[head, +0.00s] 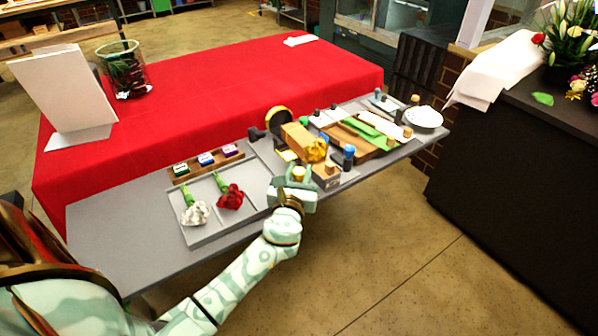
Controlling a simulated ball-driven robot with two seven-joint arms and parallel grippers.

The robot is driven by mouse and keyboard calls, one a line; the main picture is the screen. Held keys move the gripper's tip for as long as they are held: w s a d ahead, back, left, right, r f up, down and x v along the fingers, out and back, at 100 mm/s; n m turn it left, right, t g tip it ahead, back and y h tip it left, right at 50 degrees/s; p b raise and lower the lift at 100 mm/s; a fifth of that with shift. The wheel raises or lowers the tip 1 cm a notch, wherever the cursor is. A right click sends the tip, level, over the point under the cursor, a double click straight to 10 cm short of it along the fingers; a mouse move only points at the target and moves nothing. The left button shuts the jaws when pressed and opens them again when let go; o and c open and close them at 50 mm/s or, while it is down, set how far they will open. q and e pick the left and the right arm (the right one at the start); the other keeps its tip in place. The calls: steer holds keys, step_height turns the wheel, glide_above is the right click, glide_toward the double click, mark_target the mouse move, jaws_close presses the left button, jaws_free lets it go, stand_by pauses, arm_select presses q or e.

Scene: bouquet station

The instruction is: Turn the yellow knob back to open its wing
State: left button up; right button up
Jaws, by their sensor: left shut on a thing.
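My left gripper (296,180) reaches in from the lower left to the front edge of the grey table. Its fingers are shut on a small yellow knob (298,173), which shows between them. A tan wooden block (295,137) with a gold flower-like piece (317,150) stands just behind the gripper. Which part is the knob's wing I cannot tell; the hand and the crowded small parts hide it. My right gripper is not in view.
A grey tray (210,235) with a white and a red flower lies left of the gripper. Blue-capped bottles (348,155) stand close on the right. A black-and-yellow ring (279,121) is behind. The grey table's left end (110,230) is clear.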

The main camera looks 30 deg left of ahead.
arm_select(q)
steer(key=o, duration=0.9)
steer(key=shift+o, duration=0.2)
steer(key=v, duration=1.6)
steer(key=shift+p, duration=0.35)
steer(key=shift+s+d, duration=0.15)
